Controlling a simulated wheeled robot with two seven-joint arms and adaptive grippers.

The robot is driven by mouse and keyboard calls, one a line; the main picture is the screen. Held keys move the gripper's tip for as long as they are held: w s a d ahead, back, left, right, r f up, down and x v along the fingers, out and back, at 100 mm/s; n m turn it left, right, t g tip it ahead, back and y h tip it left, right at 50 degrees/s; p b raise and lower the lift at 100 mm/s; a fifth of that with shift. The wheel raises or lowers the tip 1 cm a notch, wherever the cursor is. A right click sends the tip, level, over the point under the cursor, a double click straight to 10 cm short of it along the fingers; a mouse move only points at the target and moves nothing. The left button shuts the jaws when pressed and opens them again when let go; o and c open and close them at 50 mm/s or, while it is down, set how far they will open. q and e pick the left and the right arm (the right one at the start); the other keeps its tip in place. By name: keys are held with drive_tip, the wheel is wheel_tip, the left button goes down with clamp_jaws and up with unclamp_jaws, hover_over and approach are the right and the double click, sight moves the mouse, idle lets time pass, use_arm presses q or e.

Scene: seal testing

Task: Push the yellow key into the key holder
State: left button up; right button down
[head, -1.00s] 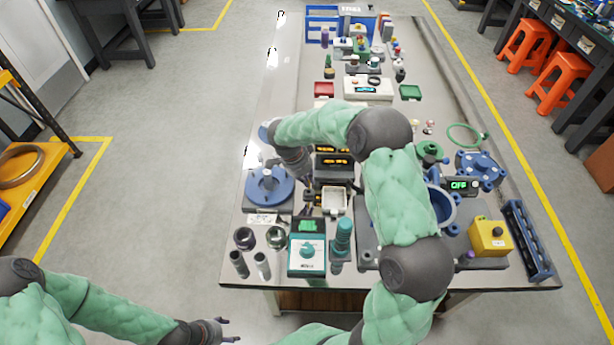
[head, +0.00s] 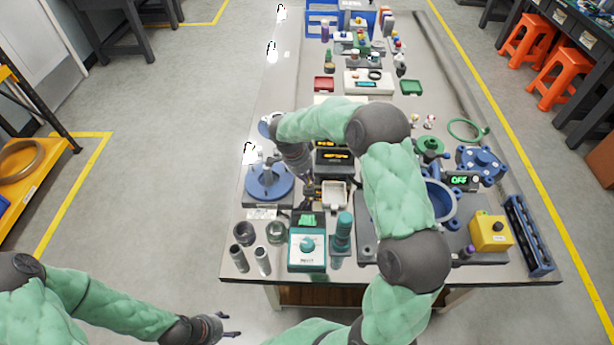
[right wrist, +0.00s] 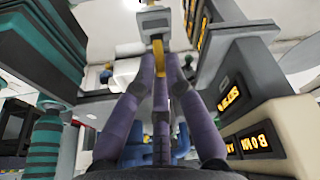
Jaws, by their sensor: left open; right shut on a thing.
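The yellow key (right wrist: 159,62) is between the fingertips of my right gripper (right wrist: 160,72) in the right wrist view. My right gripper is shut on it. The key's far end meets or overlaps a small grey block (right wrist: 153,21), which looks like the key holder. How deep the key sits in it cannot be told. In the head view my right gripper (head: 309,187) is low over the table beside a white square tray, and the key is too small to make out. My left gripper (head: 231,326) is open and empty, off the table's near left side.
Black boxes with orange displays (head: 334,157) stand close behind the right gripper. A blue round device (head: 268,183) is left of it, the white tray (head: 333,196) right. A teal box (head: 307,250) and a teal cylinder (head: 343,232) stand in front.

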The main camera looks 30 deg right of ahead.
drive_tip(key=shift+b, duration=0.3)
idle(0.6)
drive_tip(key=shift+f+b, duration=1)
drive_tip(key=shift+b, duration=0.15)
idle(1.1)
drive_tip(key=c, duration=1.2)
unclamp_jaws()
drive_tip(key=shift+c, duration=0.2)
drive_tip(key=shift+r+p, duration=2.25)
drive_tip(key=shift+r, duration=2.3)
drive_tip(key=shift+f, duration=0.1)
